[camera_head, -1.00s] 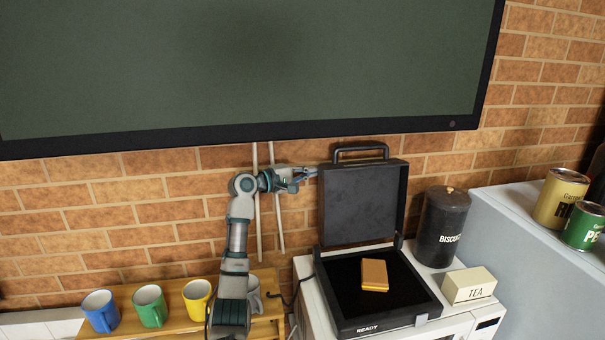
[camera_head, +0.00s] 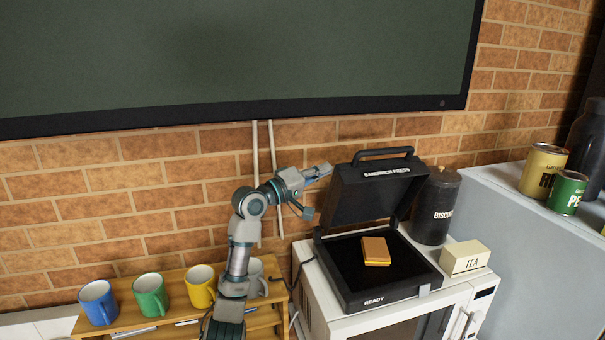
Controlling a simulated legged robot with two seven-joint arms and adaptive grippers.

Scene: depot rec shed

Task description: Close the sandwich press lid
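The black sandwich press (camera_head: 343,289) stands on a white microwave oven. A sandwich (camera_head: 376,250) lies on the black lower plate. My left gripper (camera_head: 316,194) is just left of the lid, its two fingers spread apart with nothing between them. I cannot tell whether a finger touches the lid's edge. My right gripper is not in view.
The microwave (camera_head: 315,298) carries a black biscuit canister (camera_head: 437,207) and a tea box (camera_head: 464,258) right of the press. Several mugs stand on a wooden rack (camera_head: 176,275) at left. Two tins stand on the grey cabinet (camera_head: 507,215). A large screen (camera_head: 240,60) hangs above.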

